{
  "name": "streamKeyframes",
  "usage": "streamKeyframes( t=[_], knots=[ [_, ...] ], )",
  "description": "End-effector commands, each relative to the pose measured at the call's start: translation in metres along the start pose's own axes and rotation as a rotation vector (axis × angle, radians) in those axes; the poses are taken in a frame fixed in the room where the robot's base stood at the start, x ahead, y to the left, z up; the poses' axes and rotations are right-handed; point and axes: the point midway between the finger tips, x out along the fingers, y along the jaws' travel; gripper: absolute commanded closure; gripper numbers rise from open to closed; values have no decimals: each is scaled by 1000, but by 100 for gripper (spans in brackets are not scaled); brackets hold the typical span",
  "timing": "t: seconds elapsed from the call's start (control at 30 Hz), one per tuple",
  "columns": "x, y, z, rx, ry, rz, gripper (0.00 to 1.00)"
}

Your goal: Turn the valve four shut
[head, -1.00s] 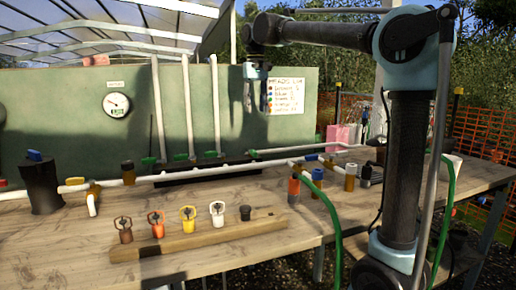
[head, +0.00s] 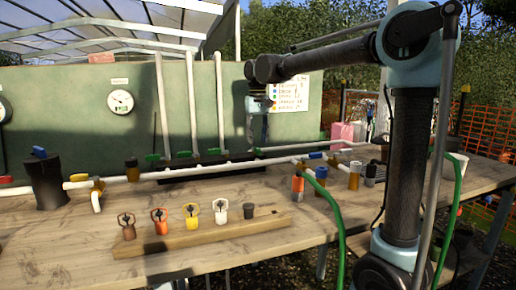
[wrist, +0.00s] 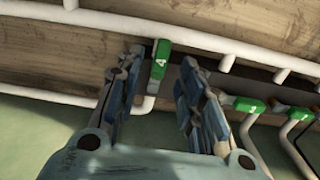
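The valve four handle is a green lever marked "4" (wrist: 157,68) on a white pipe, in the wrist view. It shows between the fingertips of my gripper (wrist: 158,62), which is open with a clear gap on both sides. Whether the fingers are level with the handle in depth, I cannot tell. In the head view my gripper (head: 258,122) hangs fingers-down in front of the green panel, above the right end of the row of green handles.
Neighbouring green handles marked 3 (wrist: 249,105) and 2 (wrist: 298,113) are close on one side. A long white pipe (head: 230,167) runs in front. A wooden rack (head: 205,235) with several coloured fittings is nearer. A dial gauge (head: 120,101) hangs on the panel.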

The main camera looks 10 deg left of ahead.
Motion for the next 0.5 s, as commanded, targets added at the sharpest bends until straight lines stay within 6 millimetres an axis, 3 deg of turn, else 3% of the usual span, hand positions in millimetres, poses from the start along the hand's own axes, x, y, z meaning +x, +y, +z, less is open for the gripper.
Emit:
streamKeyframes(
  t=[0.2, 0.5],
  knots=[
    [28, 0, 0, 0, 0, 0, 65],
    [40, 0, 0, 0, 0, 0, 65]
  ],
)
